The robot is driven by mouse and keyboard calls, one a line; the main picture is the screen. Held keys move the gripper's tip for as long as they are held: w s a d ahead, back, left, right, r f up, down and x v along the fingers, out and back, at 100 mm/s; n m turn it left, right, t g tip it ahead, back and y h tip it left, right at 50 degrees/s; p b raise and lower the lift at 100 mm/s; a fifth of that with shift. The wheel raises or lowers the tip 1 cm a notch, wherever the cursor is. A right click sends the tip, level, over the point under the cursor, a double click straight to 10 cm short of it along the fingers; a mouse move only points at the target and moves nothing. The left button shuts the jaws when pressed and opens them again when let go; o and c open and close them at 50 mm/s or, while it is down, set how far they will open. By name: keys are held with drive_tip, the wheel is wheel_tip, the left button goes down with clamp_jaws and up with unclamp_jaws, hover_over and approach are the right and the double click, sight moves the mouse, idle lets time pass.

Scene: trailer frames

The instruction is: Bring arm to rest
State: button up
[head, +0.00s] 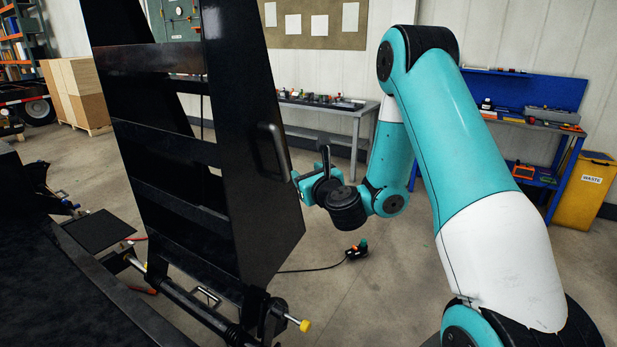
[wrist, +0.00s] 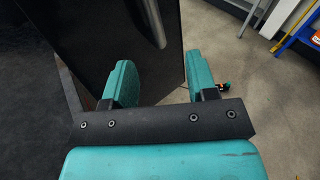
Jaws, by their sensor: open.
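My gripper (head: 303,185) is at the end of my teal and white arm, at the right-hand side of a tall black ramp frame (head: 170,155). In the wrist view my gripper (wrist: 160,75) shows two teal fingers spread apart with nothing between them. A bar handle (head: 273,147) is on the side plate of the ramp, above and left of my gripper. The handle (wrist: 154,22) also shows ahead of the fingers in the wrist view. From these views I cannot tell whether the fingers touch the ramp.
A grey workbench (head: 345,110) stands at the back. A blue workbench (head: 525,125) and a yellow waste bin (head: 583,190) are at the right. A cable with a small device (head: 357,250) lies on the floor. The floor (head: 400,290) near my arm is otherwise open.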

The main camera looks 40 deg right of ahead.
drive_tip(key=s+a+r+n+g+y, duration=0.2)
drive_tip(key=s+a+n+y, duration=0.15)
drive_tip(key=a+n, duration=0.45)
drive_tip(key=s+a+r+n+g+y, duration=0.25)
drive_tip(key=a+n+y, duration=0.25)
drive_tip(key=a+n, duration=0.3)
drive_tip(key=s+a+r+n+g+y, duration=0.2)
drive_tip(key=a+n+y, duration=0.2)
drive_tip(key=a+n, duration=0.35)
drive_tip(key=s+a+n+g+h, duration=0.2)
drive_tip(key=s+n+g+h, duration=0.2)
drive_tip(key=s+n+g, duration=0.6)
drive_tip(key=s+n, duration=0.9)
drive_tip(key=s, duration=0.4)
drive_tip(key=shift+s+f+n+h, duration=0.15)
drive_tip(key=shift+s+n+h, duration=0.2)
drive_tip(key=shift+a+g, duration=0.15)
drive_tip(key=shift+g, duration=0.1)
